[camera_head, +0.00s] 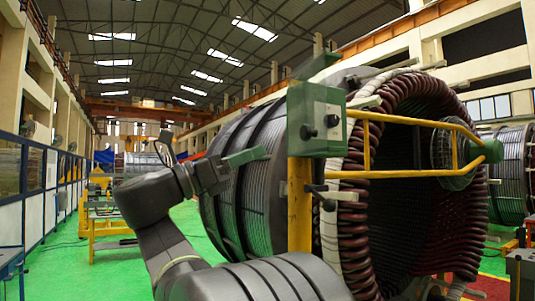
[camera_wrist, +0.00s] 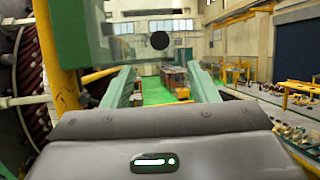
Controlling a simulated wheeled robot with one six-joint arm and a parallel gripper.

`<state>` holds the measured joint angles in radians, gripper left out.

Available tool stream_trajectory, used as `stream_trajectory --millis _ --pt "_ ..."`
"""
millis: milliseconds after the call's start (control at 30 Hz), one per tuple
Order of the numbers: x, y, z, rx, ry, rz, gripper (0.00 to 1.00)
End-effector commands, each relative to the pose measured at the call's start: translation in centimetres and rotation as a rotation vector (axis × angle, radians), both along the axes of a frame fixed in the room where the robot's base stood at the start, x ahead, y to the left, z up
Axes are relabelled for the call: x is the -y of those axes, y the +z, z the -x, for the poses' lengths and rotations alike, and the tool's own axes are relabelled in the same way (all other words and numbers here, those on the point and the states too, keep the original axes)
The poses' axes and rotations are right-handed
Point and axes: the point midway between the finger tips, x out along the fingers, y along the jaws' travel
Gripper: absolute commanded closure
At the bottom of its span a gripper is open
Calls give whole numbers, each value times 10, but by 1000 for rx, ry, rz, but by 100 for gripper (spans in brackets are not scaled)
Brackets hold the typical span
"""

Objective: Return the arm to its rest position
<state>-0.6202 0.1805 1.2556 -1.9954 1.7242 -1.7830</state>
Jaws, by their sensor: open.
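My arm (camera_head: 150,200) is bent in the lower left of the head view. My gripper (camera_head: 250,156) reaches right from it, in front of the large stator's ribbed side. In the wrist view my gripper (camera_wrist: 160,75) is open, its two greenish fingers apart with nothing held between them. A green control box (camera_head: 317,122) with black knobs sits on a yellow post (camera_head: 300,205), right of the gripper. The box (camera_wrist: 105,40) is also close in the wrist view, at upper left. I cannot tell whether a finger touches it.
The large stator (camera_head: 245,205) with brown coil ends (camera_head: 355,215) fills the middle and right. Yellow rails (camera_head: 410,121) cross its opening. A yellow work stand (camera_head: 105,230) stands farther back. The green floor (camera_head: 60,270) is open at left, beside the blue-framed partition (camera_head: 40,185).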

Motion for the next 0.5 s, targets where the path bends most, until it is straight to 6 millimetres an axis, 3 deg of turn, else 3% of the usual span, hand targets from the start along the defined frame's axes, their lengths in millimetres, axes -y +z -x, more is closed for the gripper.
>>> stream_trajectory --millis 200,500 --pt "-15 -7 6 0 0 1 47" --pt "-16 -7 7 0 -1 0 47"
